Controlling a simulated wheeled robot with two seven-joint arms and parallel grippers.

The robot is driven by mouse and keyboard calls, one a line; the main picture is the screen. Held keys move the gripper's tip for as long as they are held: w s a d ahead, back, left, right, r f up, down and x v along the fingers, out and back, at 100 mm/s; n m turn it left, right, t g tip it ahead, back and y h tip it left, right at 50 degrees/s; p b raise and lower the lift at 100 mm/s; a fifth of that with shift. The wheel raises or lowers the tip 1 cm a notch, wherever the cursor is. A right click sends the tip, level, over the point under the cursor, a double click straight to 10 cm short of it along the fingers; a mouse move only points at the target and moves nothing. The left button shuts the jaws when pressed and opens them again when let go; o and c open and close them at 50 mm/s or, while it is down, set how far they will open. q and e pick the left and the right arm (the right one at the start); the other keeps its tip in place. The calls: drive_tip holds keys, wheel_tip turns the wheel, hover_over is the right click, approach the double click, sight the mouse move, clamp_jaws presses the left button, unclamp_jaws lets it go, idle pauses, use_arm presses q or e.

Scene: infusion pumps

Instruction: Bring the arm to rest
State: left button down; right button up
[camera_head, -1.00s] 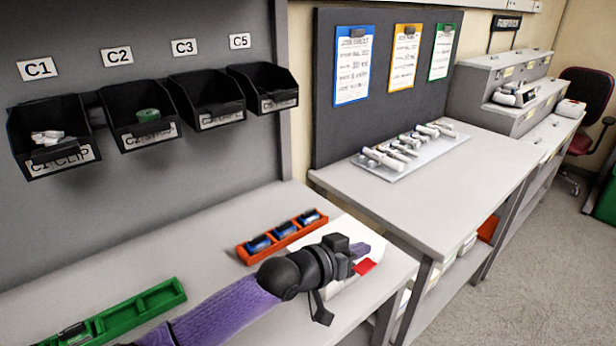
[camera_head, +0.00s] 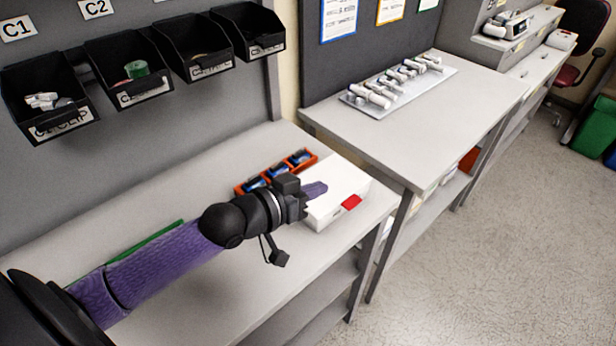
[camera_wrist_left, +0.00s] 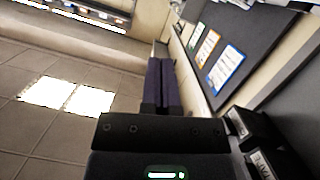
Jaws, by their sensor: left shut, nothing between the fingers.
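My left arm comes in from the left in the head view, with a purple sleeve and black wrist. My left gripper (camera_head: 316,189) is above the near bench, its fingertips in front of a white box (camera_head: 340,198) with a red patch. In the left wrist view the two purple fingers of the left gripper (camera_wrist_left: 161,85) lie together, shut, with nothing between them. I cannot tell from the head view how far the fingers are above the box. My right gripper is not in view.
An orange tray (camera_head: 310,159) with blue items sits behind the wrist. A green tray (camera_head: 150,240) is mostly hidden by my arm. Black bins (camera_head: 130,70) hang on the wall panel. A second bench (camera_head: 430,120) holds a tray of syringe-like items.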

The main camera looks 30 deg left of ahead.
use_arm(q)
drive_tip(key=s+d+f+g+y, duration=0.25)
drive_tip(key=s+f+g, duration=0.25)
drive_tip(key=s, duration=0.5)
drive_tip(key=s+d+f+g+y, duration=0.25)
drive_tip(key=s+f+g, duration=0.3)
drive_tip(key=s, duration=0.45)
drive_tip(key=s+f+g+b, duration=0.2)
drive_tip(key=s+f, duration=0.1)
drive_tip(key=f, duration=1.7)
drive_tip(key=s+a+f+b, duration=0.2)
drive_tip(key=s+a+f, duration=0.2)
drive_tip(key=s+f, duration=0.9)
drive_tip(key=shift+s+f+m+g+y+b, duration=0.2)
drive_tip(key=shift+s+m+g+y+b, duration=0.1)
drive_tip(key=shift+s+m+g+y, duration=0.15)
